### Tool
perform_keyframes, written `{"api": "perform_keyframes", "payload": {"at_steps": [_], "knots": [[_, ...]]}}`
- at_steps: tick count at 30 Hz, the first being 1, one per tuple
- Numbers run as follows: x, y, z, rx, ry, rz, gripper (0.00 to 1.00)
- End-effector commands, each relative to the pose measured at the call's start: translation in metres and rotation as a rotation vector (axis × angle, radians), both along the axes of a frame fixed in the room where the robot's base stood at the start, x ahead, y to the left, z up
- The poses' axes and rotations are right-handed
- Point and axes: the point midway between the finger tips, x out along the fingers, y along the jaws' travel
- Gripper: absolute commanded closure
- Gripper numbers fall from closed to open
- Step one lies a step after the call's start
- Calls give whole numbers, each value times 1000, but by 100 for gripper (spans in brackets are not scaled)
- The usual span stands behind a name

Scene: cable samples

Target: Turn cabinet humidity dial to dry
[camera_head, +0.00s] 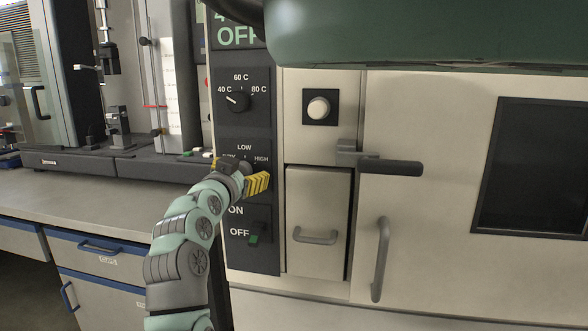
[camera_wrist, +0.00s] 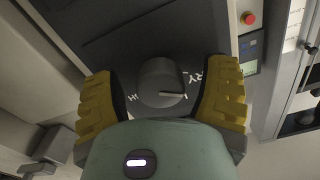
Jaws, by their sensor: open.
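The humidity dial (camera_wrist: 160,82) is a dark round knob on the cabinet's dark control panel (camera_head: 262,130). In the wrist view a pale pointer line on the knob aims to the right, on the side of the partly hidden LOW and DRY lettering; its exact setting is unclear. My gripper (camera_wrist: 160,76) is open, with one yellow finger on each side of the dial and visible gaps between. In the head view my gripper (camera_head: 243,174) is in front of the dial, hiding most of it and part of the DRY label; LOW and HIGH are readable.
A temperature dial (camera_head: 238,100) sits above and an ON/OFF switch (camera_head: 255,236) below. A workbench (camera_head: 80,190) stands left.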

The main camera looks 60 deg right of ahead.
Motion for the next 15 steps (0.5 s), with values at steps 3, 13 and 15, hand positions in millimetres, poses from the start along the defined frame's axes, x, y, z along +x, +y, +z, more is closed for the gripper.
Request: {"api": "perform_keyframes", "payload": {"at_steps": [3, 13, 15], "knots": [[-1, 0, 1, -2, -1, -1, 26], [-8, 18, 1, -3, -1, -1, 26], [-11, 26, 0, -2, -1, 1, 26]]}}
